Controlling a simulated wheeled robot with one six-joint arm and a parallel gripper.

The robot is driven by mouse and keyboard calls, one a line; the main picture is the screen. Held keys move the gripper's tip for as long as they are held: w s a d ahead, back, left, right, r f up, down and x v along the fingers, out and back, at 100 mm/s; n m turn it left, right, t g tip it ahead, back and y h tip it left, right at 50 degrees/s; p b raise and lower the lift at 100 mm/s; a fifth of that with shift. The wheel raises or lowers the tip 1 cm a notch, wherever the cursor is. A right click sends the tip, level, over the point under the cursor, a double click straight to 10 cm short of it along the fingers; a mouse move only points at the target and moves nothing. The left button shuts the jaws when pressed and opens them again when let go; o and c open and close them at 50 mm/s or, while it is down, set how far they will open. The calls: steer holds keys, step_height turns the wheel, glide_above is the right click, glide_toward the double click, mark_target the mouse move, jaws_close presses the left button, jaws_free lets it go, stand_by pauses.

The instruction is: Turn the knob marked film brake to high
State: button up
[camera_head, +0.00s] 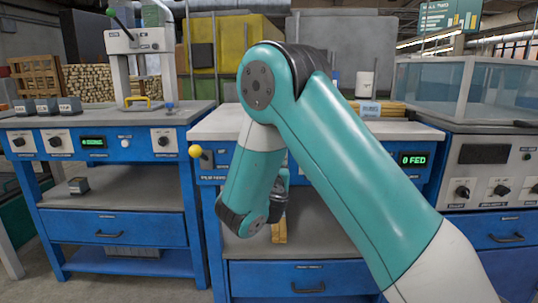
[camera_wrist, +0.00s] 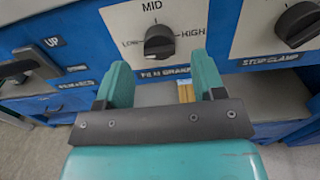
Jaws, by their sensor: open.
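The film brake knob (camera_wrist: 160,42) is a dark round knob on a white plate, marked LOW at left, MID above and HIGH at right. In the head view my arm hides the knob, and only part of my gripper (camera_head: 281,188) shows.
A second knob, marked stop clamp (camera_wrist: 299,24), sits to the right in the wrist view. A dark lever (camera_wrist: 15,68) beside an UP label is at left. In the head view a yellow-balled lever (camera_head: 196,151) juts from the bench's left end, and a green display (camera_head: 415,160) is at right.

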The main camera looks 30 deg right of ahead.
steer(key=shift+x, duration=1.85)
steer(key=c, duration=0.9)
